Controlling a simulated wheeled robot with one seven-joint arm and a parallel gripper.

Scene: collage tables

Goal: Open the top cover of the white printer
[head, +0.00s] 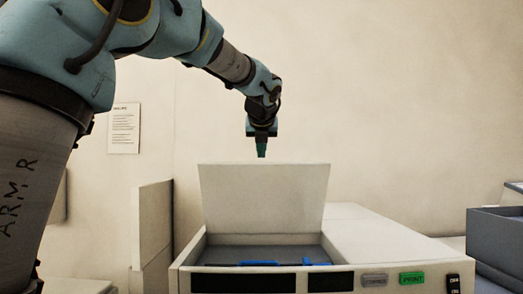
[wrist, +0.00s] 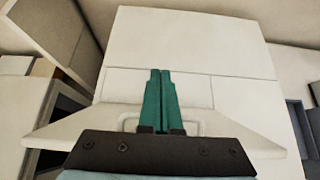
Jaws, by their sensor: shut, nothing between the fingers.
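The white printer (head: 385,240) stands in the lower middle of the head view. Its top cover (head: 264,197) is raised and stands nearly upright, leaning slightly back, with the dark inside and blue parts (head: 260,263) showing below it. My gripper (head: 262,150) is above the cover's upper edge, pointing down, with its green fingers together and empty. In the wrist view the green fingers (wrist: 159,100) are side by side over white surfaces. I cannot tell from these frames whether the fingers touch the cover.
The printer's front has a green print button (head: 412,278) and a grey button (head: 374,280). A dark blue-grey box (head: 497,240) stands at the right. A pale upright panel (head: 153,235) is to the left. A paper notice (head: 124,128) hangs on the wall. The air above the printer's right side is clear.

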